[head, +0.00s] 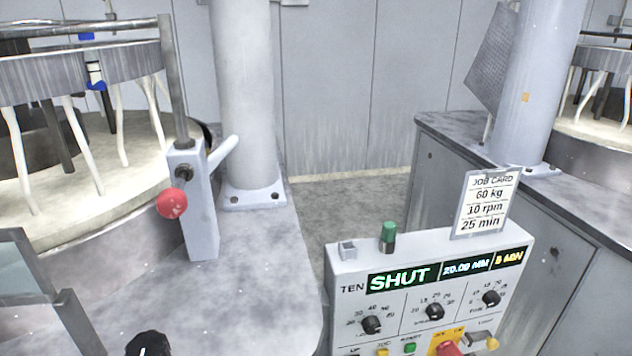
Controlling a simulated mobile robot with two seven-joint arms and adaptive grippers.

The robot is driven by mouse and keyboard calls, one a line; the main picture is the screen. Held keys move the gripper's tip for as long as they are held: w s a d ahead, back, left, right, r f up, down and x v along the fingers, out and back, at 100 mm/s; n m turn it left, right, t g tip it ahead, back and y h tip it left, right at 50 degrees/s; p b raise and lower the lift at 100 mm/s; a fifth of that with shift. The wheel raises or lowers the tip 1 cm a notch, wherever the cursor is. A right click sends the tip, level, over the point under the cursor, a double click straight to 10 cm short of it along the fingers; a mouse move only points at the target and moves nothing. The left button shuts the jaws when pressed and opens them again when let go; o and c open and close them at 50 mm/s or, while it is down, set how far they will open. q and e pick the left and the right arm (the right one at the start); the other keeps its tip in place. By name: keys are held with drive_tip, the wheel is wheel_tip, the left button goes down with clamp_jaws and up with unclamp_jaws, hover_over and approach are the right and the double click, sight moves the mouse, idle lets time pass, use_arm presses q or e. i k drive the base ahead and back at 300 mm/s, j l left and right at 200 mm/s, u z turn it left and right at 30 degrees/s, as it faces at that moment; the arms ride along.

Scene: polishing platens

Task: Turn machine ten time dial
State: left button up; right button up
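The machine ten control box (338,268) stands at the lower right, marked TEN. Its display (405,277) reads SHUT, then a small number that looks like 20.00, then a yellow reading ending in MIN, perhaps 5. Below are three black dials: a left dial (371,324), a middle dial (434,311) and a right dial (491,298). Their small labels are too blurred to tell surely which is time. A job card (485,204) on the box reads 60 kg, 10 rpm, 25 min. Neither of my grippers shows in the head view.
A red button (449,349), a green button (410,348) and a yellow button (383,352) sit low on the box. A green-topped lamp (388,236) stands on top. A red-knobbed lever post (172,204) and a round platen (80,205) are left. A black knob (148,345) shows at bottom left.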

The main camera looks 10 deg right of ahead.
sight(491, 298)
drive_tip(key=z, duration=1.35)
